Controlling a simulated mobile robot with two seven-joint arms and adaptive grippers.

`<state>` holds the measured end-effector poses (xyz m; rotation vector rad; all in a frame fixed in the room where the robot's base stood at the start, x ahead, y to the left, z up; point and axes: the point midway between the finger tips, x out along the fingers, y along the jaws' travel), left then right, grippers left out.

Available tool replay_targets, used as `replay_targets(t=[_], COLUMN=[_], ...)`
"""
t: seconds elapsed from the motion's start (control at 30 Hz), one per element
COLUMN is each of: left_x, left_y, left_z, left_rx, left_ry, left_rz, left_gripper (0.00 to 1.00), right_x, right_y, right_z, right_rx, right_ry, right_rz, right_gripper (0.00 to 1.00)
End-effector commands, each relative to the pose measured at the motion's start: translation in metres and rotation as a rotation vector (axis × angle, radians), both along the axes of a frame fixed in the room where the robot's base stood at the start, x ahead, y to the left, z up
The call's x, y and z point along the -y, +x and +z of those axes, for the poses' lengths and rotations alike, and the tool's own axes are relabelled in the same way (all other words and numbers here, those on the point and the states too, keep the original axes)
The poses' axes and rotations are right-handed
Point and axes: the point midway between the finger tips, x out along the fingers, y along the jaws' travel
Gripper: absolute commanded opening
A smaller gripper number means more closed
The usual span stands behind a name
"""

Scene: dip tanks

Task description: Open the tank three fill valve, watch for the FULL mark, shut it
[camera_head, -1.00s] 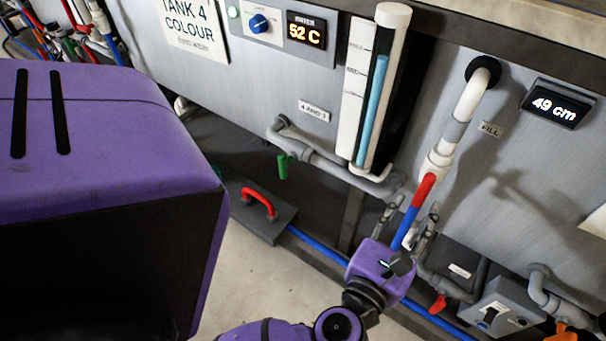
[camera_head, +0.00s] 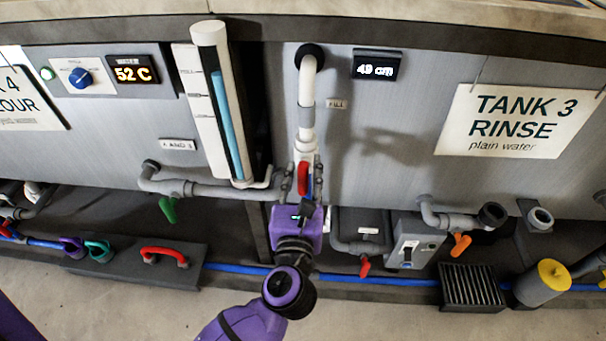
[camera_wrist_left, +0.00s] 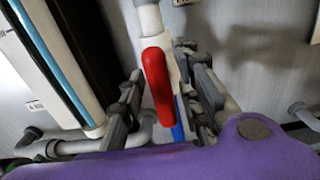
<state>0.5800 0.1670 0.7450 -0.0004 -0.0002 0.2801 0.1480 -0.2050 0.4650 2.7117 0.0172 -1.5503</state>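My left gripper (camera_head: 303,182) is at the valve, one finger on each side of the lever. In the left wrist view the red lever (camera_wrist_left: 157,80) points down along the pipe, with gaps between it and the open fingers. The level display (camera_head: 377,65) reads 49 cm. The sight tube (camera_head: 228,115) holds a blue column reaching above the upper middle; its scale marks are too small to read. My right gripper is out of view.
The TANK 3 RINSE sign (camera_head: 517,120) hangs at right. Below are a grey switch box (camera_head: 410,245), an orange-handled valve (camera_head: 460,245) and a red-handled drain valve (camera_head: 365,266). Pale floor is clear in front.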

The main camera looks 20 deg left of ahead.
Motion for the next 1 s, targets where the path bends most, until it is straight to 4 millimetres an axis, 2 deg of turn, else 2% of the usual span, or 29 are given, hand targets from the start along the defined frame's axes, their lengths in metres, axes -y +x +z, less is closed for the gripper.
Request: replay_targets(t=[0.03,0.2,0.57,0.77,1.0], left_x=[0.000,0.000,0.000,0.001,0.004], left_y=[0.000,0.000,0.000,0.000,0.001], left_z=[0.000,0.000,0.001,0.003,0.004], left_rx=[0.000,0.000,-0.012,-0.042,-0.099], left_ry=[0.000,0.000,0.038,0.142,0.342], left_rz=[0.000,0.000,0.000,0.000,0.000], left_gripper=[0.20,0.00,0.00,0.00,0.00], right_x=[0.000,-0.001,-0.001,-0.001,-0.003], right_y=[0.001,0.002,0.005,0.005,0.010], right_z=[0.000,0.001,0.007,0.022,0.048], right_rx=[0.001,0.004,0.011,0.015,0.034], right_ry=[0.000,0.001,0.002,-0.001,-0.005], right_rz=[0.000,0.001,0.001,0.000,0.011], right_gripper=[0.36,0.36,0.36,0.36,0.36])
